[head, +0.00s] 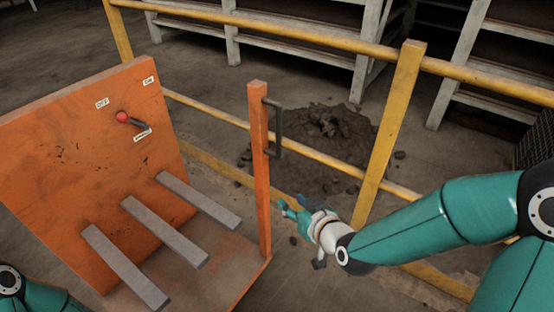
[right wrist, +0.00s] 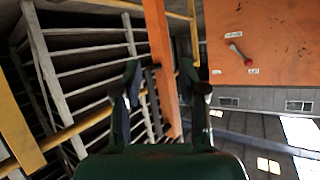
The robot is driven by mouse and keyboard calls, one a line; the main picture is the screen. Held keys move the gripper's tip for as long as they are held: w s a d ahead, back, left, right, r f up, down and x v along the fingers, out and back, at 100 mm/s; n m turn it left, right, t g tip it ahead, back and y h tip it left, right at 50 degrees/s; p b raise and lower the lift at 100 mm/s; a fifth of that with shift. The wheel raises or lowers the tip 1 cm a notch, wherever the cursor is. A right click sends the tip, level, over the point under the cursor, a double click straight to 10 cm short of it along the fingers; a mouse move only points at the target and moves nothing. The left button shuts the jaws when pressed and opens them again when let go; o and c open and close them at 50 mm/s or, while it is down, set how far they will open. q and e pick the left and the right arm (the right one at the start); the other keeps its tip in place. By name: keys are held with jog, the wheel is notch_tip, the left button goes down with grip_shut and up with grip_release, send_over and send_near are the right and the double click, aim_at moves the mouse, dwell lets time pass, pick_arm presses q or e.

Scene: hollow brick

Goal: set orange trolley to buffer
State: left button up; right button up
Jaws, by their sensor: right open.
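The orange trolley (head: 60,130) stands at the left in the head view, with an upright panel, several grey bars and an orange post (head: 260,190) with a dark handle (head: 275,128). A red-knobbed lever (head: 123,117) sits on the panel among small white labels too small to read surely. Its knob points left and slightly up. The lever also shows in the right wrist view (right wrist: 238,52). My right gripper (head: 285,207) is open, just right of the post's lower part. In the right wrist view the post (right wrist: 162,60) appears between its fingers; contact cannot be told. My left gripper is out of view.
A yellow railing (head: 390,130) runs behind the trolley and beside my right arm. A dark rubble heap (head: 325,130) lies on the floor beyond it. Pale shelving racks (head: 365,50) stand at the back.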

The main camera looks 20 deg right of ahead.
aim_at(279, 133)
pick_arm(q)
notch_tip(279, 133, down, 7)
jog(key=b, duration=0.4)
pick_arm(e)
notch_tip(279, 133, up, 9)
jog(key=d+t+h, duration=0.1)
jog(key=d+t, duration=0.1)
jog(key=t, duration=0.3)
jog(key=w+p, duration=0.1)
jog(key=w, duration=0.4)
jog(key=w+p, duration=0.2)
jog(key=w, duration=0.3)
jog(key=w+p, duration=0.1)
jog(key=w, duration=0.5)
jog(key=shift+a+r, duration=0.2)
jog(key=shift+a, duration=0.2)
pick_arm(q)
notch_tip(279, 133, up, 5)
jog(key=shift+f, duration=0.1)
pick_arm(e)
grip_shut()
